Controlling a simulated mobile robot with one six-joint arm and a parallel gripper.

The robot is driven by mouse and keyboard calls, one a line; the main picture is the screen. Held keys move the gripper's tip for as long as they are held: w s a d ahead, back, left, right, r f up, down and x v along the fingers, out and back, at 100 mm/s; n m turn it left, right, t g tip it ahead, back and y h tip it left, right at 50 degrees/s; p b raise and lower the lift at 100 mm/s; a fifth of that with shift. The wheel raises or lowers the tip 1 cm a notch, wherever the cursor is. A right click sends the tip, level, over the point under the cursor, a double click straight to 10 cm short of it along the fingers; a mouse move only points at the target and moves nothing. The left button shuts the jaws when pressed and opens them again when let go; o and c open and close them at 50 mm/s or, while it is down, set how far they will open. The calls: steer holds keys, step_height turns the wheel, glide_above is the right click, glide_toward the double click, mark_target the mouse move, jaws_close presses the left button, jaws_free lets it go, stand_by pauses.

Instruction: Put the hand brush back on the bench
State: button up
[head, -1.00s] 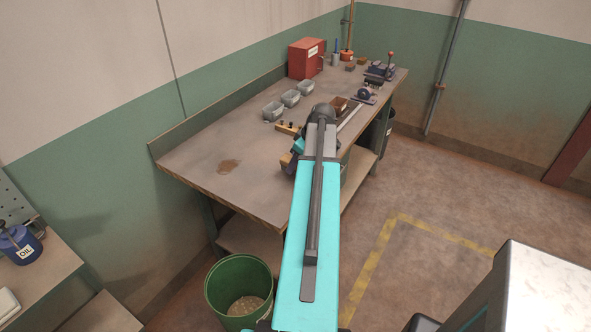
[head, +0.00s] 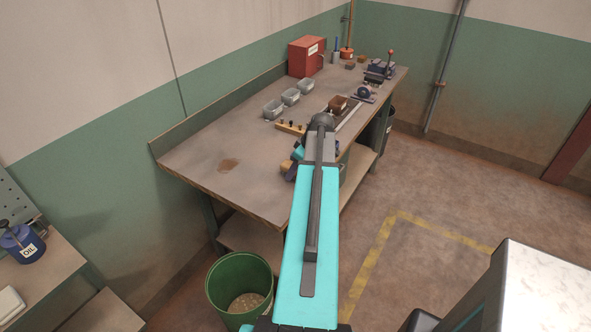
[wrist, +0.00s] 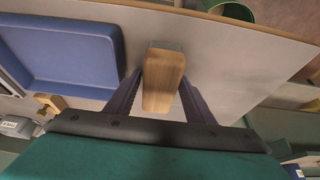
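The hand brush shows as a pale wooden block or handle (wrist: 164,78) in the wrist view, between the two dark fingers of my gripper (wrist: 162,84). The fingertips appear to press on its two sides. My arm hides most of the gripper there. The grey bench top lies beneath the brush in the wrist view; I cannot tell whether they touch.
A blue tray (wrist: 60,52) lies left of the brush in the wrist view. Grey bins (head: 291,97), a peg rack (head: 290,128) and a red box (head: 306,57) stand farther back. The bench's near-left part is clear except for a brown stain (head: 229,166). A green bucket (head: 238,262) stands below.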

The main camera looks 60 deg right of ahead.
steer(key=shift+o, duration=0.4)
steer(key=shift+r, duration=0.2)
steer(key=b+v, duration=0.3)
steer(key=v, duration=0.9)
stand_by(1.0)
